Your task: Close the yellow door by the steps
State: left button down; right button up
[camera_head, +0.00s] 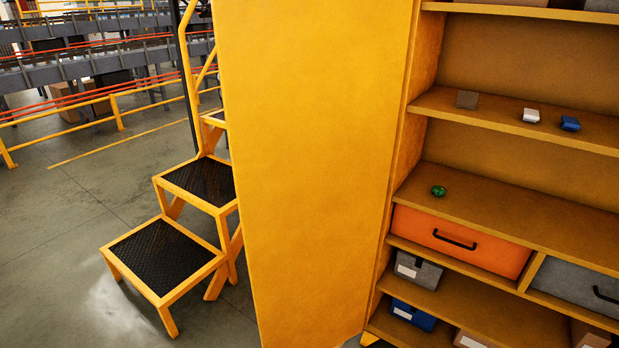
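A large yellow door (310,170) stands in the middle of the head view, swung out from the left side of a yellow shelf cabinet (440,57). The shelves to its right are exposed, so the door is open. Yellow steps (165,255) with black treads stand to the left of the door, partly hidden behind it. Neither of my grippers shows in the view.
Below are an orange drawer (460,240) and a grey drawer (578,290). Yellow railings (118,112) and conveyors stand behind; floor at left is clear.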

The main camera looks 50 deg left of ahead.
aim_at(311, 90)
jog(key=k+j+z, duration=0.1)
jog(key=j, duration=0.25)
jog(key=k+j+z, duration=0.1)
jog(key=j, duration=0.25)
jog(key=k+j+z, duration=0.1)
jog(key=j, duration=0.2)
jog(key=j+z, duration=0.1)
jog(key=j, duration=0.25)
jog(key=k+j+z, duration=0.1)
jog(key=j, duration=0.25)
jog(key=k+j, duration=0.1)
jog(key=j, duration=0.25)
jog(key=j+z, duration=0.2)
jog(key=j, duration=0.3)
jog(key=k+j+z, duration=0.2)
jog(key=j, duration=0.35)
jog(key=j+z, duration=0.2)
jog(key=j, duration=1.25)
jog(key=k+z, duration=0.1)
jog(key=z, duration=0.2)
